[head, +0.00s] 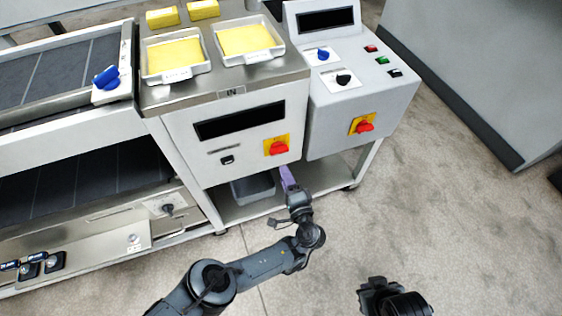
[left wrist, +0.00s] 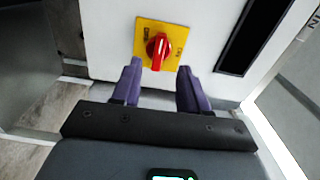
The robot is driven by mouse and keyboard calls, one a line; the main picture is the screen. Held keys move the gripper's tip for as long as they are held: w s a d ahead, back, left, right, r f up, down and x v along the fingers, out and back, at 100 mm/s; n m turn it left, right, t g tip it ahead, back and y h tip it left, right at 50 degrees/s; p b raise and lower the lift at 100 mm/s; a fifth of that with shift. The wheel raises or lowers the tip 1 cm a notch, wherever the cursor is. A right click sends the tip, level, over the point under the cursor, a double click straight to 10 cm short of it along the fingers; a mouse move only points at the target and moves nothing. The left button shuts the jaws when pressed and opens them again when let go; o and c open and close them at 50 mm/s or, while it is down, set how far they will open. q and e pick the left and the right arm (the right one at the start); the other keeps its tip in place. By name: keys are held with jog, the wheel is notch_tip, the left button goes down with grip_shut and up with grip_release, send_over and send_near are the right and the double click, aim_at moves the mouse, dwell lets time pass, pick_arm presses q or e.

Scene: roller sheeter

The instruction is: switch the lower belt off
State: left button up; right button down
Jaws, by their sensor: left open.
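A red rotary switch on a yellow plate (head: 278,146) sits on the lower right of the white front panel under the IN sign. In the left wrist view a red switch (left wrist: 158,48) on a yellow plate is straight ahead, its handle upright in the picture. My left gripper (head: 287,176) is open and empty, its purple fingers just below the panel in the head view. In the left wrist view its fingertips (left wrist: 160,67) are apart, left and right of the switch's lower end. The lower belt (head: 80,183) is dark, with a black knob (head: 168,209) beside it. My right gripper's fingers cannot be made out.
A second red switch (head: 364,125) is on the control box at the right, with blue and black knobs above. A blue handle (head: 106,78) stands by the upper belt (head: 60,72). A grey bin (head: 252,188) is under the panel. The floor at right is clear.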

pick_arm(q)
jog(key=shift+p+v, duration=0.4)
jog(key=shift+v, duration=0.9)
